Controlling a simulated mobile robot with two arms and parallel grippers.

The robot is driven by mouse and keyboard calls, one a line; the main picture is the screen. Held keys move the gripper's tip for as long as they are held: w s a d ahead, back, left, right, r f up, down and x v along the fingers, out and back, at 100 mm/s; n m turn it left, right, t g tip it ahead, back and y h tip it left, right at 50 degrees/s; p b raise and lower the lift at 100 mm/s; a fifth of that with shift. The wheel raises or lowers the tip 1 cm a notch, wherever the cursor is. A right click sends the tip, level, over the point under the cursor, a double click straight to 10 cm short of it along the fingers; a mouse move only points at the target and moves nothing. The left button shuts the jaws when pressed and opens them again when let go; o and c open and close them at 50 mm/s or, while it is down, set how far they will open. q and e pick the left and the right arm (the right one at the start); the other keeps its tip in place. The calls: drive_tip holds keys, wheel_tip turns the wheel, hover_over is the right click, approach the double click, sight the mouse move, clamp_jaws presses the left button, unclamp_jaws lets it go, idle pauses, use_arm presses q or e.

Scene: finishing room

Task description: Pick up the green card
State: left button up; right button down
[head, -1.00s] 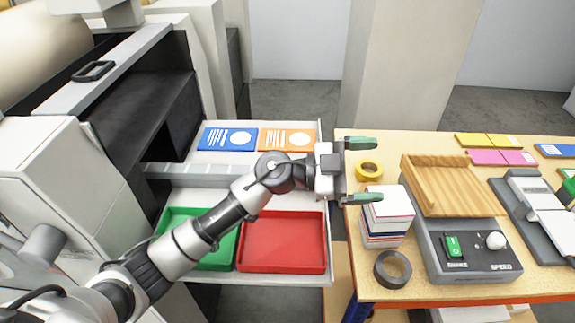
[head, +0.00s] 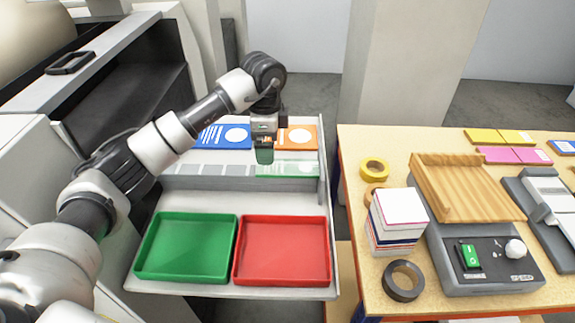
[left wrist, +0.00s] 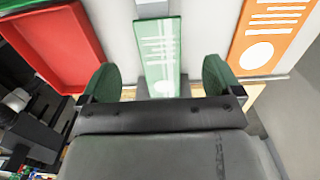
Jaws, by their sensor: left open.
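The green card (head: 290,168) lies flat on the white and grey tray surface, in front of the orange card, and looks pale and glossy. In the left wrist view the green card (left wrist: 160,45) shows white print and lies between the fingers. My left gripper (head: 264,156) points down above the card's left part, open and empty. In the left wrist view its two green fingertips (left wrist: 160,82) stand apart on either side of the card. The gap to the card is hard to judge. My right gripper is in neither view.
A blue card (head: 225,136) and an orange card (head: 298,137) lie behind. A green tray (head: 185,218) and a red tray (head: 331,262) sit in front. To the right, a table (head: 352,160) holds tape rolls, a card stack (head: 400,215) and a wooden-topped shaker device (head: 490,200).

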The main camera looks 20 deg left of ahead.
sight(288, 168)
use_arm(q)
drive_tip(key=f, duration=0.2)
drive_tip(key=f+p, duration=0.2)
drive_tip(key=f, duration=0.1)
drive_tip(key=shift+d+f, duration=0.35)
drive_tip(key=shift+f, duration=0.2)
drive_tip(key=c, duration=1)
